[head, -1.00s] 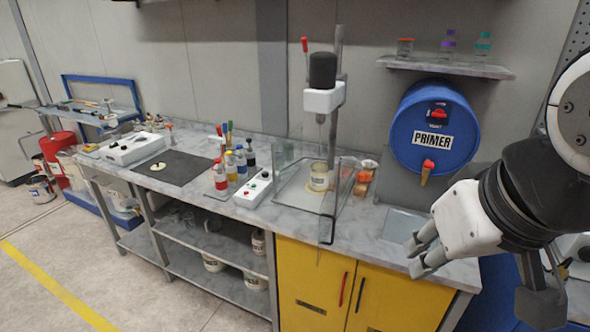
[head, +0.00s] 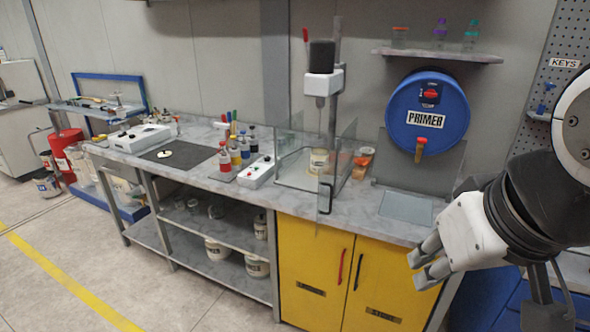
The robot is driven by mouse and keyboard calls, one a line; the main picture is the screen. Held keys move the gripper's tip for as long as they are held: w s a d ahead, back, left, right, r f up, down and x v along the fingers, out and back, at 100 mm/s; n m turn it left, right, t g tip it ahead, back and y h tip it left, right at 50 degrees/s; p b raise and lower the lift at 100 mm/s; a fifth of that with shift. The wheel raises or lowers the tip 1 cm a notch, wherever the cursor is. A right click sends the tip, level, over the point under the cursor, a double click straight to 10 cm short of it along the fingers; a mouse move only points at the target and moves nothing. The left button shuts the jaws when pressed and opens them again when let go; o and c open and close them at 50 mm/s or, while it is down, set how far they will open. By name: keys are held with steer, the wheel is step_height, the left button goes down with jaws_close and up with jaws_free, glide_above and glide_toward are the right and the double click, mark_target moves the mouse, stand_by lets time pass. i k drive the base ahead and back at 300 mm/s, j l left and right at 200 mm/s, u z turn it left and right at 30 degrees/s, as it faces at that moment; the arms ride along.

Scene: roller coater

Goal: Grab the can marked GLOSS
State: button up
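My gripper (head: 416,271) is at the lower right of the head view, in front of the bench. Its fingers show a gap with nothing between them. Several pale cans with dark lettering are in view, but the lettering is too small to read, so I cannot tell which says GLOSS. Two cans stand on the lower shelf under the bench, one at the right (head: 257,266) and one to its left (head: 217,250). Another can (head: 261,228) is on the shelf above. One more can (head: 319,161) stands inside the clear guard below the mixer. My gripper is apart from all of them.
The clear guard (head: 297,178) stands on the bench top (head: 362,208), above yellow cabinet doors (head: 310,262). A blue PRIMER drum (head: 428,100) is at the back right. Bottles and a white control box (head: 256,172) stand left of the guard. The floor in front is clear.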

mark_target(320, 156)
steer(key=i+j, duration=0.15)
steer(key=i, duration=0.7)
steer(key=i+j+u, duration=0.15)
steer(key=i, duration=0.75)
